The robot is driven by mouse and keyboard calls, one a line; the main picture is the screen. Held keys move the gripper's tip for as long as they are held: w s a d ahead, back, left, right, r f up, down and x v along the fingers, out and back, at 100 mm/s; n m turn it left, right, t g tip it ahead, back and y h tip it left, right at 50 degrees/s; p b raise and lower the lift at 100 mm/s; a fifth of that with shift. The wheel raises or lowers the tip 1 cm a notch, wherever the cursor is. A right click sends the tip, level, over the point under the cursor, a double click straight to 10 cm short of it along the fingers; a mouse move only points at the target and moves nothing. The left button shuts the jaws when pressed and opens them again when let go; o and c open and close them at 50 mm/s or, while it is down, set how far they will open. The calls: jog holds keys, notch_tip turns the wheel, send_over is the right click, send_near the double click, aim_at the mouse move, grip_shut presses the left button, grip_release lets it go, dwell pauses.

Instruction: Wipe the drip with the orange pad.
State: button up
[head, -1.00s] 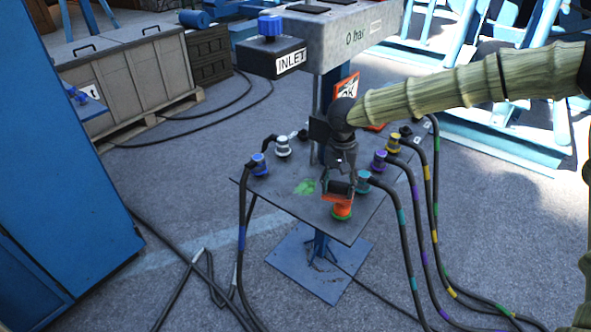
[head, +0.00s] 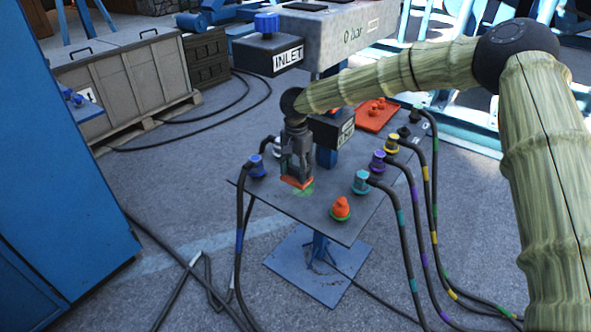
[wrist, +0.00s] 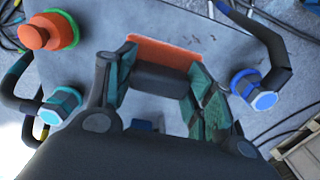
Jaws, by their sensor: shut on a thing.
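My gripper (head: 296,170) is shut on the dark block of the orange pad (head: 297,183) and points down at the plate of the stand (head: 345,228). I cannot tell for certain whether the pad touches the plate. In the wrist view the orange pad (wrist: 165,52) shows beyond the dark block between the fingers (wrist: 158,85).
Around the plate stand a blue connector (head: 257,167), an orange plug (head: 341,207), a teal connector (head: 361,182), and purple and yellow ones (head: 392,144), most with hanging cables. An orange tray (head: 372,120) lies behind. The INLET block (head: 268,54) overhangs the back left.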

aim_at(296, 183)
jog(key=shift+f+b, duration=2.6)
jog(key=shift+f, duration=0.15)
jog(key=shift+f+p, duration=0.3)
jog(key=shift+f, duration=0.75)
jog(key=shift+w+d+r+p, duration=0.2)
jog(key=shift+w+d+p, duration=0.15)
jog(key=shift+p, duration=0.25)
jog(key=shift+w+d+p, duration=0.55)
jog(key=shift+w+p, duration=0.35)
jog(key=shift+p, duration=0.05)
jog(key=shift+w+d+f+p, duration=0.1)
jog(key=shift+w+d+p, duration=0.5)
jog(key=shift+w, duration=0.3)
jog(key=shift+w+d+f+p, duration=0.1)
jog(key=shift+w+d+p, duration=0.3)
jog(key=shift+w+d, duration=0.4)
jog(key=shift+w+d+f+p, duration=0.1)
jog(key=shift+w+d+p, duration=0.45)
jog(key=shift+w, duration=0.4)
jog(key=shift+w+d+r+p, duration=0.2)
jog(key=shift+w+d+p, duration=0.1)
jog(key=shift+w+d, duration=0.1)
